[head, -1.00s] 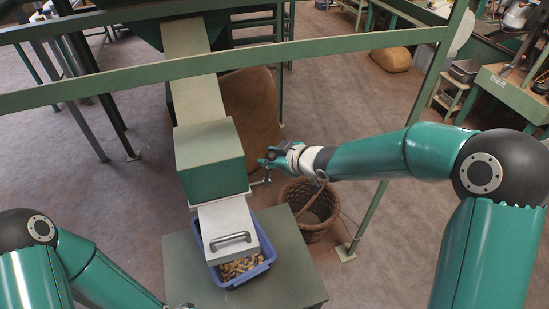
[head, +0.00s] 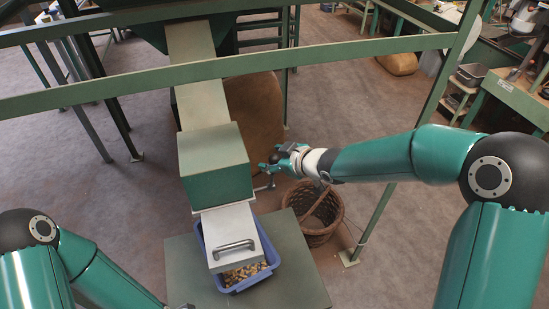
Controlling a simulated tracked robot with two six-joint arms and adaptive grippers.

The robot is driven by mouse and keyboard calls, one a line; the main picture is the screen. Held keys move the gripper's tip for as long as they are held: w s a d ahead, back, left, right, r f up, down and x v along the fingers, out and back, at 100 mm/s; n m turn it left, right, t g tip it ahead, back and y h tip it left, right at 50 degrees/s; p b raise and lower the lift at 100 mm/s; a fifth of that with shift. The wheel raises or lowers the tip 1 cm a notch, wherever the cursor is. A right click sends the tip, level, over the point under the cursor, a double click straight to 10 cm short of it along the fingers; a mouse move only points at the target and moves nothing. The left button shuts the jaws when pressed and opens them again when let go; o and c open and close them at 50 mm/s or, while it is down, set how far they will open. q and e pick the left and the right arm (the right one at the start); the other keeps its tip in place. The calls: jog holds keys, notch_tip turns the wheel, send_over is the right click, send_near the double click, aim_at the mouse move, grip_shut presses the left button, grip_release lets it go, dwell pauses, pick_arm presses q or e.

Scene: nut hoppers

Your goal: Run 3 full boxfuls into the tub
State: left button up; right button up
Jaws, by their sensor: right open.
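A blue tub (head: 268,271) stands on a green stand under the chute mouth. Several nuts (head: 243,272) lie in its near part; a pale flap with a metal handle (head: 234,246) hides the rest. Above the flap is a green box (head: 216,172) on the pale sloping chute (head: 197,80). My right gripper (head: 267,168) is open and empty, just right of the box. A small lever (head: 265,187) shows below it; I cannot tell whether they touch. My left arm is at the lower left, and its gripper is barely in view at the bottom edge.
A green rail (head: 330,60) crosses in front of the chute, and a green post (head: 400,160) stands at right. A wicker basket (head: 318,228) sits on the floor right of the green stand (head: 188,265). A brown sack (head: 256,115) is behind the box.

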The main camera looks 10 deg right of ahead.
jog(key=v, duration=1.2)
jog(key=shift+f, duration=0.1)
dwell(1.1)
jog(key=s+a+f+m+g, duration=0.1)
jog(key=s+f+m+g, duration=0.15)
jog(key=f, duration=0.65)
jog(key=s+a+f+m+g, duration=0.1)
jog(key=s+f+g, duration=0.15)
jog(key=f, duration=0.75)
jog(key=s+f+m+g+h, duration=0.1)
jog(key=s+f+m+g, duration=0.3)
jog(key=s+f, duration=1.2)
jog(key=s+a+m, duration=0.1)
jog(key=m, duration=0.2)
jog(key=shift+m+h, duration=0.3)
jog(key=shift+m, duration=0.05)
jog(key=shift+f, duration=0.15)
